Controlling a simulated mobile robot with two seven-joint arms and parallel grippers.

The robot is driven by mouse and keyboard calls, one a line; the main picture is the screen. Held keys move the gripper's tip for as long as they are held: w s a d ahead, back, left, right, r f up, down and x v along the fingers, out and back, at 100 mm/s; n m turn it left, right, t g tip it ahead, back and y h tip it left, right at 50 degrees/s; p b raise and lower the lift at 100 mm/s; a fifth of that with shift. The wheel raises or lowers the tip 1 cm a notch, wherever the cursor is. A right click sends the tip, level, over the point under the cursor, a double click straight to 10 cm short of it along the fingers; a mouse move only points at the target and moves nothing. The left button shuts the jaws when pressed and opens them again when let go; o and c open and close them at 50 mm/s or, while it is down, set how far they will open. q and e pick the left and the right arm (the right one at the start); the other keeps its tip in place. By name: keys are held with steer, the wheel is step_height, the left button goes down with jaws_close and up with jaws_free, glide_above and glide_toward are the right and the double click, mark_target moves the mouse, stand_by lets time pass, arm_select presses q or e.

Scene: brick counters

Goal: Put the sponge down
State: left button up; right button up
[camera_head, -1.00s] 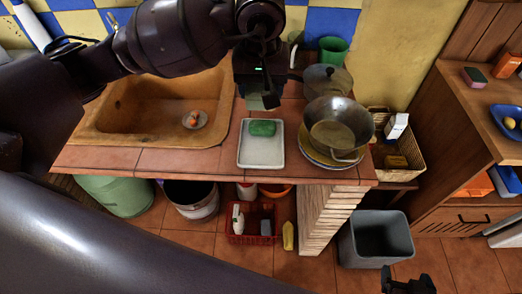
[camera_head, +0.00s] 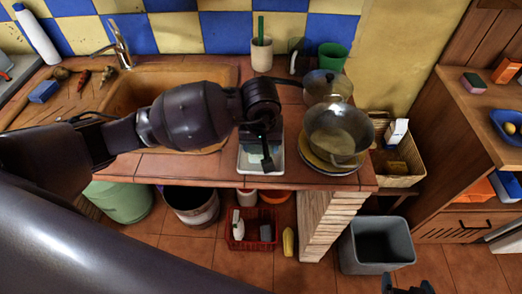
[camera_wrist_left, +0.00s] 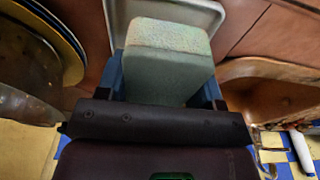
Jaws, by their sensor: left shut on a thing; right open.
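My left gripper (camera_head: 264,160) is over the white tray (camera_head: 243,167) at the counter's front edge. It is shut on a pale green sponge (camera_wrist_left: 168,65), which shows between its fingers in the left wrist view. The tray's rim (camera_wrist_left: 212,12) shows beyond the sponge there. In the head view, my wrist hides most of the sponge and of the tray's inside. I cannot tell whether the sponge touches the tray. My right gripper (camera_head: 406,284) shows at the bottom edge, open and empty, away from the counter.
A metal pan (camera_head: 338,128) on stacked plates (camera_head: 308,162) stands close right of the tray. The sink (camera_head: 122,97) is left, partly behind my arm. A wicker basket (camera_head: 408,178) and grey bin (camera_head: 372,247) are at the right.

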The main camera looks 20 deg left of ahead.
arm_select(q)
step_height(320, 180, down, 3)
steer(key=shift+f, duration=0.2)
steer(key=shift+f+b, duration=0.55)
steer(key=shift+f, duration=0.05)
steer(key=o, duration=1)
steer(key=shift+c, duration=0.2)
steer(key=shift+r, duration=0.15)
steer(key=shift+r+p, duration=0.3)
steer(key=shift+p, duration=0.05)
steer(key=r, duration=0.4)
steer(key=s+r, duration=0.1)
steer(key=r, duration=0.7)
steer(key=shift+s+d+r, duration=0.15)
steer(key=shift+s+d, duration=0.1)
steer(key=shift+s, duration=0.15)
